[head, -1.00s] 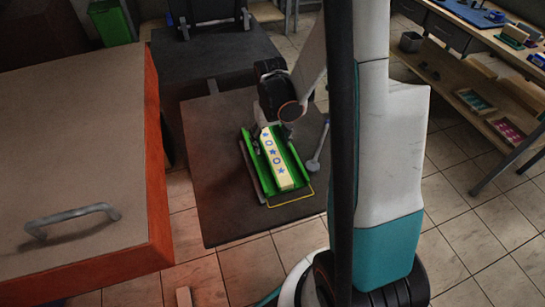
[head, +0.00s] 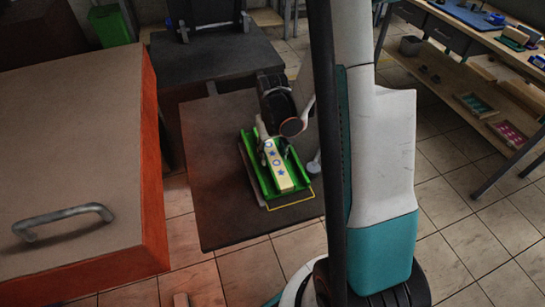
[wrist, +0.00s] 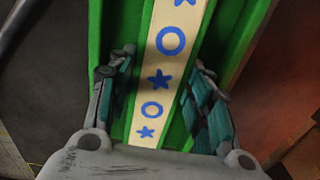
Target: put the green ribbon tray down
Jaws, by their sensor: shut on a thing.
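The green ribbon tray (head: 262,178) is a long channel holding a cream ribbon strip (head: 279,166) with blue stars and rings. In the head view it is at the dark table's front right part, over a yellow outline (head: 292,203). I cannot tell whether its underside touches the table. The strip (wrist: 167,55) runs between the fingers.
The dark table (head: 220,200) has bare room left of the tray. A large orange-sided box (head: 155,180) with a grey handle (head: 62,218) stands at left. A shelf bench (head: 480,125) is at right. A grey rod-like thing (head: 314,165) is right of the tray.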

